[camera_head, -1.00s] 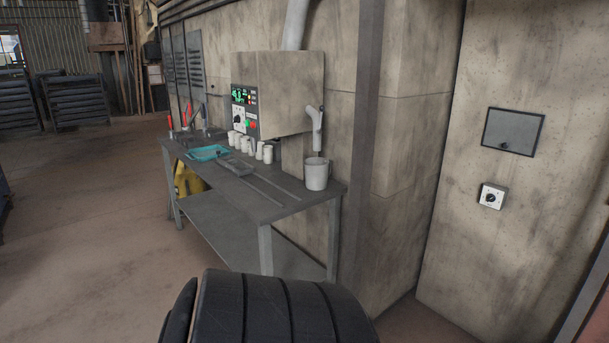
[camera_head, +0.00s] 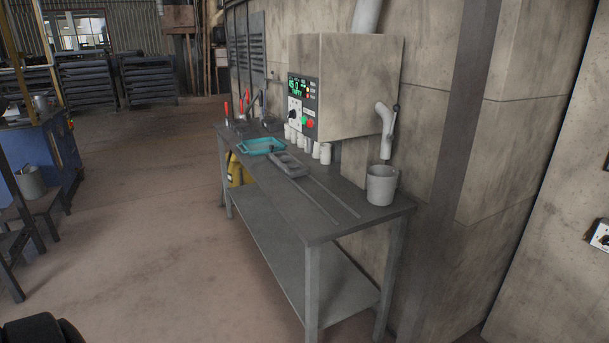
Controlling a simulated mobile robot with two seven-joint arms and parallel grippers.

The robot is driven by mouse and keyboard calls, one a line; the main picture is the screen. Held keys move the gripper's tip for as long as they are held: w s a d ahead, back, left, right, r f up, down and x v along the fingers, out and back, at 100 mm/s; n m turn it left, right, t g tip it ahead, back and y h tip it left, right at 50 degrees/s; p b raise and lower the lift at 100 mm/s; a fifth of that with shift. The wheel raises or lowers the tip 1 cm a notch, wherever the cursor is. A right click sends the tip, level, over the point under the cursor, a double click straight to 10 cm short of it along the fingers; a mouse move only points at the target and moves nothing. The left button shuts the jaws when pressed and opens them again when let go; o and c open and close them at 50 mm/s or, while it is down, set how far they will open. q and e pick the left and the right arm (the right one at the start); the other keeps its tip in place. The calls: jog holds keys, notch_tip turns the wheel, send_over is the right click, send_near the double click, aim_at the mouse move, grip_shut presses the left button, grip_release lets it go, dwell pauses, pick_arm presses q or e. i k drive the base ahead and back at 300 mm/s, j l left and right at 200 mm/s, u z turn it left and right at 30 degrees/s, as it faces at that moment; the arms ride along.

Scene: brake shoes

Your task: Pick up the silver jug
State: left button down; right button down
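A grey, silver-looking jug or cup (camera_head: 381,187) stands upright on the near right end of the grey metal table (camera_head: 318,232), below the spout of the wall box. I see no handle on it. Another metallic vessel (camera_head: 41,103) stands on the blue machine at the far left, small in view. A grey bucket-like vessel (camera_head: 30,182) is below it on a low stand. I cannot tell for sure which is the silver jug. Neither of my grippers is in view.
A beige control box (camera_head: 345,85) with a spout (camera_head: 386,122) hangs above the table. A teal tray (camera_head: 262,146), a grey mould (camera_head: 288,165) and several white cups (camera_head: 318,148) are on it. A blue machine (camera_head: 45,145) stands left. The floor between is open.

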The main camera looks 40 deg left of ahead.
aim_at(383, 180)
jog(key=i+j+u, duration=0.2)
jog(key=i+u, duration=0.2)
jog(key=i, duration=0.45)
jog(key=i+l+u, duration=0.1)
jog(key=i+u, duration=0.35)
jog(key=i, duration=0.4)
